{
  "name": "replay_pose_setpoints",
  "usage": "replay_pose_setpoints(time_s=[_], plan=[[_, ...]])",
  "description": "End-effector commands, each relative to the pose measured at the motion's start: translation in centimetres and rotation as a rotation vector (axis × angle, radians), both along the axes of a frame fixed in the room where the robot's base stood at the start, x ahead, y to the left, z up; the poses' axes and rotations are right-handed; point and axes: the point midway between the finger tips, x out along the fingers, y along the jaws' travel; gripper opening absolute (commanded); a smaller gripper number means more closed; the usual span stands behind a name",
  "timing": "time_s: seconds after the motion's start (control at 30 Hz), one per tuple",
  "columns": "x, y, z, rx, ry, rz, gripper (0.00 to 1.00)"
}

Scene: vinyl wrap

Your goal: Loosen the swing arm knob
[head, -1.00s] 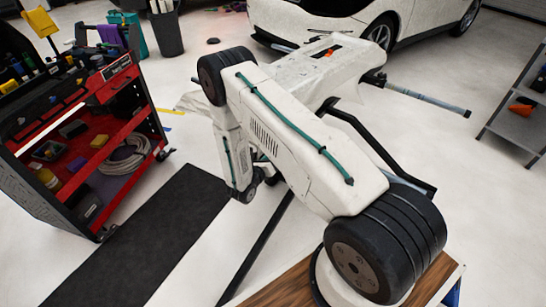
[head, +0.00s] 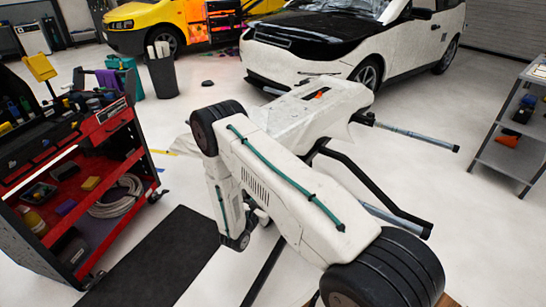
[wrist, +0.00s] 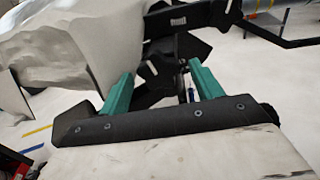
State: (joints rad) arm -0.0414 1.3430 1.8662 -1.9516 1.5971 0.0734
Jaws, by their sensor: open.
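My gripper (wrist: 162,88) is open, its two green fingers spread apart in the wrist view. Beyond and between the fingers are black brackets (wrist: 165,50) of a stand, with a small dark upright rod (wrist: 190,92) near the right finger. I cannot tell for sure which part is the swing arm knob. No part is clearly held between the fingers. In the head view the stand's black bar (head: 375,185) and grey tube (head: 415,136) show behind my arm. My gripper is hidden in that view.
A white sheet-like covering (wrist: 75,45) hangs at the upper left of the wrist view. A red tool cart (head: 85,150) stands left, a black mat (head: 150,255) on the floor, and a grey shelf (head: 500,158) right. A white and black car (head: 330,40) is behind.

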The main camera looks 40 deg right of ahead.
Motion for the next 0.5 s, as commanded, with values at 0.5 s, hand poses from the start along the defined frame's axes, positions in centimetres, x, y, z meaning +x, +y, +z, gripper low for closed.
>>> replay_pose_setpoints(time_s=[0.5], plan=[[-2.5,6.2,3.5,0.013,-0.038,-0.068,0.65]])
